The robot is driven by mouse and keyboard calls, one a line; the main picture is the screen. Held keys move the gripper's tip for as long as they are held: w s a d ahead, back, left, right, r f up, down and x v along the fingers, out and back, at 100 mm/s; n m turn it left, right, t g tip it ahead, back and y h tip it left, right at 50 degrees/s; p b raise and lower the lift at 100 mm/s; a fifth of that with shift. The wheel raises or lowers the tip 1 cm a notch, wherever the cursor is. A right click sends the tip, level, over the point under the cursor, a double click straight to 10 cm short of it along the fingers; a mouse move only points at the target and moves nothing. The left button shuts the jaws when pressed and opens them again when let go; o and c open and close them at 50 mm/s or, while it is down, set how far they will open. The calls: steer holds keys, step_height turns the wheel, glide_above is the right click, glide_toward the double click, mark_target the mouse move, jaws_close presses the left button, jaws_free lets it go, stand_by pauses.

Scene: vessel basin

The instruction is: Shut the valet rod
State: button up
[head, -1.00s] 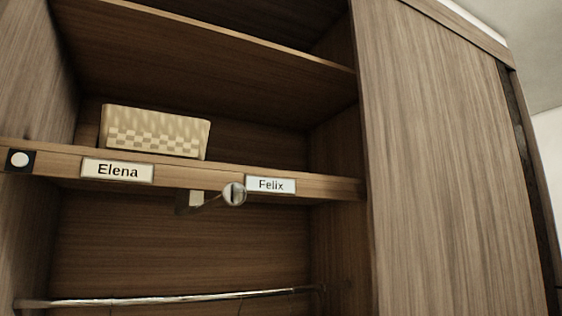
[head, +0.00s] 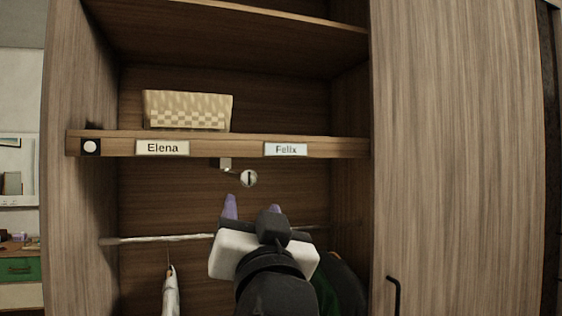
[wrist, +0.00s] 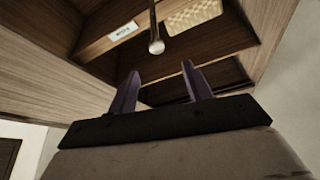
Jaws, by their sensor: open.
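The valet rod (head: 248,178) is a short metal rod with a round knob at its end. It sticks out toward me from a bracket under the shelf, between the two name plates. In the wrist view the rod's knob (wrist: 157,47) hangs ahead of the gap between my fingers. My gripper (head: 253,205) has two purple fingers, spread open and empty. In the head view it is just below the knob. In the wrist view my gripper (wrist: 160,70) points up toward the rod, and I see no contact.
The shelf (head: 345,147) carries an Elena plate (head: 163,148), a Felix plate (head: 286,149) and a woven basket (head: 187,110). A hanging rail (head: 160,239) with clothes runs below. A closed wooden panel with a dark handle (head: 394,295) stands at the right.

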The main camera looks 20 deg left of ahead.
mark_target(249, 181)
steer(key=p+x, duration=0.2)
steer(key=x, duration=0.4)
steer(key=p+x, duration=0.3)
steer(key=x, duration=0.3)
steer(key=shift+w+d+p, duration=0.1)
steer(key=shift+w+p, duration=0.2)
steer(key=shift+w, duration=0.15)
steer(key=shift+w+a+r, duration=0.1)
steer(key=shift+w+a, duration=0.15)
steer(key=shift+w, duration=0.25)
jaws_close()
